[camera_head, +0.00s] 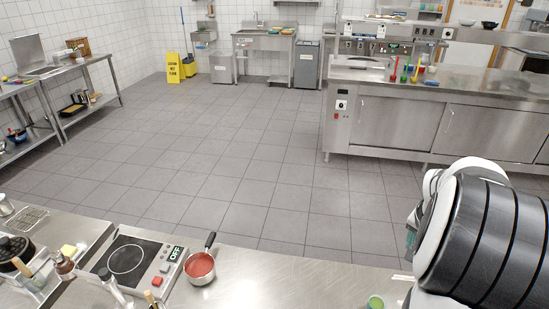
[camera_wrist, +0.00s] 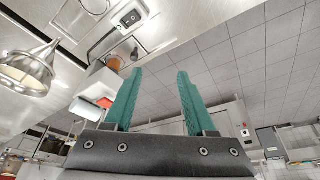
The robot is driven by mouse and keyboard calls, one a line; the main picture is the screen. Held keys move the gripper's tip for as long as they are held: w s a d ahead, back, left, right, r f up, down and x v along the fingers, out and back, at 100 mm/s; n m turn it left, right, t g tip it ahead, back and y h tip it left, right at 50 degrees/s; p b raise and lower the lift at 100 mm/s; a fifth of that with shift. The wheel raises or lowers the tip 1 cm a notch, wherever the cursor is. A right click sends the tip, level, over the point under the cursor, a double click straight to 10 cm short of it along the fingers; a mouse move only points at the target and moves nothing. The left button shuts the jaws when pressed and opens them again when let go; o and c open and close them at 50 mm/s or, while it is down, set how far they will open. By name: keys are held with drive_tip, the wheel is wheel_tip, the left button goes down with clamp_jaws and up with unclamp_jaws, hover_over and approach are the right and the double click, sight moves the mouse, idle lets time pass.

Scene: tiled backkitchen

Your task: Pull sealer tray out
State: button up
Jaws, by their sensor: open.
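No sealer tray can be made out for certain in either view. In the wrist view my gripper (camera_wrist: 160,74) shows its two teal fingers spread apart, with nothing between them. A pale box-like thing (camera_wrist: 98,84) with an orange-red part stands left of the fingers, partly hidden by the left one; I cannot tell whether it belongs to the sealer. In the head view my arm fills the lower right, and only a sliver of teal finger shows at its left side.
The steel counter (camera_head: 290,285) in front carries a hob (camera_head: 127,258) and a pot of red sauce (camera_head: 200,267). A green-topped cup (camera_head: 375,302) stands near my arm. The tiled floor (camera_head: 225,150) is clear.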

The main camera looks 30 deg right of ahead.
drive_tip(key=s+d+f+m, duration=0.1)
drive_tip(key=s+d, duration=0.4)
drive_tip(key=shift+g, duration=0.3)
drive_tip(key=x, duration=1.6)
drive_tip(key=shift+d, duration=0.2)
drive_tip(key=shift+r, duration=0.1)
clamp_jaws()
